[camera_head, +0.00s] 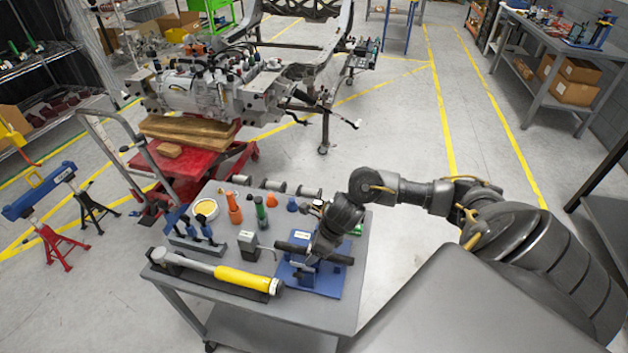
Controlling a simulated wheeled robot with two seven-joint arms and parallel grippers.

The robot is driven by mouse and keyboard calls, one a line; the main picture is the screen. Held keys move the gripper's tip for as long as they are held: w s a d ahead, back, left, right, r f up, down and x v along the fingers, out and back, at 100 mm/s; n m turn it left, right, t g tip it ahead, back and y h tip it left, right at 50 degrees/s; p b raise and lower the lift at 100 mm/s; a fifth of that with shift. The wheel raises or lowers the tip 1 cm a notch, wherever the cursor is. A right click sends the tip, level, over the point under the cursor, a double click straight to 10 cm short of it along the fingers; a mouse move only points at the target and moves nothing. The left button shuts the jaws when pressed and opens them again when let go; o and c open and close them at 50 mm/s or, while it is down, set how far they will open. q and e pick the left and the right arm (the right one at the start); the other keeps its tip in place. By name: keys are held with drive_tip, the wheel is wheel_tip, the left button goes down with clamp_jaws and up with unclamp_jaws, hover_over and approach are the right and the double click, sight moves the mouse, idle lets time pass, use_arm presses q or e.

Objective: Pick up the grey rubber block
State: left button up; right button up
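A small grey block (248,241), which looks like the grey rubber block, stands on the cart top (325,311) near its middle. It is behind the yellow-handled tool and left of my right gripper. My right arm comes in from the right and bends down over the cart. My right gripper (312,257) is above the blue item at the cart's right front, apart from the grey block. Its fingertips are too small and dark to tell open from shut. My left gripper is out of view.
A yellow-handled torque wrench (243,279) lies along the cart's front. A blue item (325,283) lies at right. Floor right of the cart is clear.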

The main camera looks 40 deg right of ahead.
drive_tip(key=shift+w+a+f, duration=0.1)
drive_tip(key=shift+f, duration=0.4)
drive_tip(key=c, duration=1.3)
drive_tip(key=shift+o, duration=0.2)
drive_tip(key=shift+r, duration=0.15)
